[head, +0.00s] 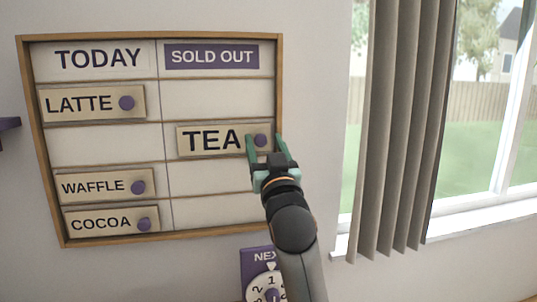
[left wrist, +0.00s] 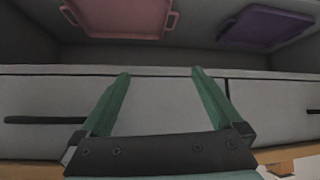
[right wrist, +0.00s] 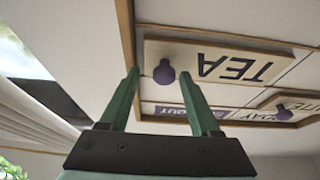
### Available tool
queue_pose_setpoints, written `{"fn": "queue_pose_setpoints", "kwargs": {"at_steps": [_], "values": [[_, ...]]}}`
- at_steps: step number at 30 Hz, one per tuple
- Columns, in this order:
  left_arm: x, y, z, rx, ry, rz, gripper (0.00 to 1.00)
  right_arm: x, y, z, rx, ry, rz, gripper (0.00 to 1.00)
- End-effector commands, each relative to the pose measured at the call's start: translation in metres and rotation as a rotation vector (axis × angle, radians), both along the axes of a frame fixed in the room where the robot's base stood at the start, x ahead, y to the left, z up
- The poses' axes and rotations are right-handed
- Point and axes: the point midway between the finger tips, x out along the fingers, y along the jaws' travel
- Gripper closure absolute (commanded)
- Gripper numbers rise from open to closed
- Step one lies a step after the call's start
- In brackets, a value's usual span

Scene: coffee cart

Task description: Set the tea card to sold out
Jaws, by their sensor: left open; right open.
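The tea card (head: 211,139) is a beige plate with a purple knob on its right end. It sits in the second row of the SOLD OUT column of the menu board (head: 220,233). My right gripper (head: 266,141) is open, its green fingers on either side of the tea card's knob in the head view. In the right wrist view the tea card (right wrist: 215,66) shows upside down, its knob near the open fingertips (right wrist: 158,78). I cannot tell whether the fingers touch it. My left gripper (left wrist: 160,75) is open and empty, seen only in the left wrist view.
Latte (head: 80,103), waffle (head: 96,186) and cocoa (head: 96,222) cards sit in the TODAY column. A purple numbered dial (head: 250,262) is below the board. A curtain (head: 400,120) and window are at right. Pink (left wrist: 120,15) and purple (left wrist: 262,28) trays show in the left wrist view.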

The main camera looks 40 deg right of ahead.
Motion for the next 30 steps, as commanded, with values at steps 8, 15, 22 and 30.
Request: {"fn": "queue_pose_setpoints", "kwargs": {"at_steps": [8,15,22,30], "values": [[0.000,0.000,-0.012,0.000,0.000,0.000,0.00,-0.036,0.016,-0.019,0.000,-0.001,0.001,0.36],[0.000,0.000,-0.024,0.000,0.000,0.000,0.00,-0.082,0.035,-0.040,0.002,-0.001,0.001,0.36],[-0.002,-0.003,-0.049,-0.002,0.017,-0.005,0.00,-0.099,0.041,-0.048,0.000,-0.003,-0.001,0.36],[0.002,-0.009,-0.047,-0.011,0.004,-0.014,0.00,-0.105,0.044,-0.047,-0.001,-0.002,-0.001,0.36]]}}
